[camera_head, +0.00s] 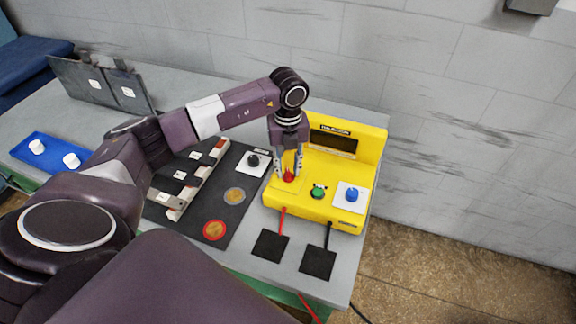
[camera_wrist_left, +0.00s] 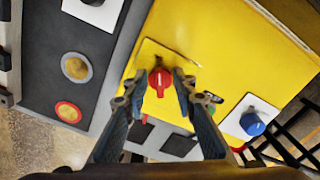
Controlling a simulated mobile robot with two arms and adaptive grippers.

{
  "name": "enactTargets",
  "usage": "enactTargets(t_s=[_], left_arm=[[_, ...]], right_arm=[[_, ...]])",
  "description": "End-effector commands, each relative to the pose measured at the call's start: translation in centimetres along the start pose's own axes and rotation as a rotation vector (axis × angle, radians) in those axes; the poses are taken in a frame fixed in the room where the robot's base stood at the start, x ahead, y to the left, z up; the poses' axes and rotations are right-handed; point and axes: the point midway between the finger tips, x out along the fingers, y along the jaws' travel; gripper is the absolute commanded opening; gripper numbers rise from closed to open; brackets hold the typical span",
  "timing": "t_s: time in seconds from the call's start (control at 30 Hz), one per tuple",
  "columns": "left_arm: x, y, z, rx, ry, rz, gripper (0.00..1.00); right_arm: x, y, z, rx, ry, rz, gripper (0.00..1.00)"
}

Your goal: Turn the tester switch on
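The yellow tester (camera_head: 330,180) stands at the right end of the grey table, with a dark display on its raised back. A red knob (camera_head: 289,177), a green knob (camera_head: 319,191) and a blue knob (camera_head: 352,195) on a white plate line its top. My left gripper (camera_head: 288,168) points down at the red knob. In the left wrist view the left gripper's fingers (camera_wrist_left: 160,77) stand on either side of the red knob (camera_wrist_left: 160,84), seemingly with small gaps. The blue knob (camera_wrist_left: 252,124) is clear to the right; the green one is partly hidden by a finger. My right gripper is not in view.
A dark panel (camera_head: 226,212) left of the tester carries a black knob (camera_head: 253,160) and round discs. Two black pads (camera_head: 318,262) lie in front, with red and black cables. A blue tray (camera_head: 50,150) is at the far left. A wall stands behind.

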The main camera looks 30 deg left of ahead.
Motion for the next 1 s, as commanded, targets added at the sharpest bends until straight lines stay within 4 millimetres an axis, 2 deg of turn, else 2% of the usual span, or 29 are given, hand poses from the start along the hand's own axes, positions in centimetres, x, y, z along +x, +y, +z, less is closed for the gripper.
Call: enactTargets(t_s=[0.07,0.3,0.67,1.0], left_arm=[[0.0,0.0,0.0,0.000,0.000,0.000,0.25],[0.0,0.0,0.0,-0.001,0.000,0.000,0.00],[0.0,0.0,0.0,0.013,0.000,0.000,0.00],[0.2,-0.1,0.1,0.183,-0.002,0.000,0.00]], right_arm=[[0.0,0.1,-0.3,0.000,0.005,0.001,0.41],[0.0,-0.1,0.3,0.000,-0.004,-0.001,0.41],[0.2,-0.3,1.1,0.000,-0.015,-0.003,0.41],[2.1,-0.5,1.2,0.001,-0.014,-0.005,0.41]])
